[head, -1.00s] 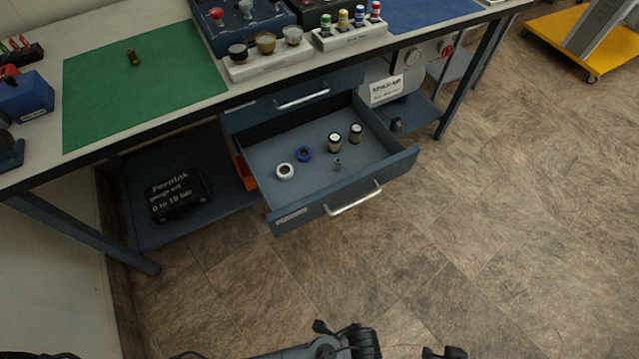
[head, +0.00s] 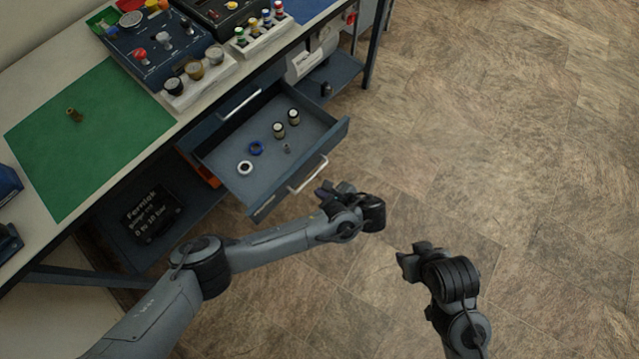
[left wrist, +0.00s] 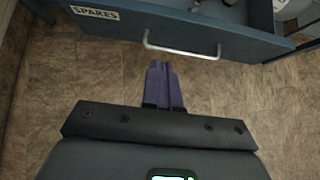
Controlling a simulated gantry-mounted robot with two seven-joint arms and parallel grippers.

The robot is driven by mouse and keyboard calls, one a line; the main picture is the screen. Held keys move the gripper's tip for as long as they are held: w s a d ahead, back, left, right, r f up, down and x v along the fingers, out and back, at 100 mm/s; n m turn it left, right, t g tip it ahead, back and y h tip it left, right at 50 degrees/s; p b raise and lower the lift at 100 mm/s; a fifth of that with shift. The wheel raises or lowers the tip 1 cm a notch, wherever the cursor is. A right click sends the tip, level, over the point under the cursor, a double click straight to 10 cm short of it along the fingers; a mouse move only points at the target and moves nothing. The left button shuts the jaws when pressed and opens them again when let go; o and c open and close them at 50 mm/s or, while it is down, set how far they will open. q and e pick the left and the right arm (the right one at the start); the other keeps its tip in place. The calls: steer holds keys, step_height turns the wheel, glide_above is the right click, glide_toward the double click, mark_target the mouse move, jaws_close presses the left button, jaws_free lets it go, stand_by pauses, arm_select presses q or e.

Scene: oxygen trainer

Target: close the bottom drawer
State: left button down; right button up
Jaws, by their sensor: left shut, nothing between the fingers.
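The bottom drawer (head: 245,183) stands pulled out from under the bench, with a silver bar handle (head: 308,175) on its dark blue front. In the left wrist view the drawer front (left wrist: 120,24) carries a SPARES label, and its handle (left wrist: 182,50) lies just beyond my fingertips. My left gripper (head: 326,192) is shut and empty, in front of the handle. In the left wrist view its purple fingers (left wrist: 162,68) are together and appear apart from the handle. My right gripper (head: 404,262) is farther right above the floor; its fingers are too small to read.
The drawer holds a white ring (head: 245,168), a blue ring (head: 256,148), two dark jars and a small metal part. A closed upper drawer (head: 232,106) sits behind it. A black Fermlok box (head: 150,212) lies on the lower shelf. The floor at right is clear.

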mark_target(292, 177)
arm_select(q)
steer(key=x, duration=0.3)
steer(key=r+b+x, duration=0.1)
steer(key=x, duration=0.3)
steer(key=a+b+x, duration=0.1)
steer(key=x, duration=0.2)
steer(key=shift+w+a+r, duration=0.1)
steer(key=shift+w, duration=0.35)
steer(key=shift+w+a, duration=0.35)
steer(key=shift+w, duration=0.05)
steer(key=shift+w+a+r, duration=0.1)
steer(key=shift+a, duration=0.05)
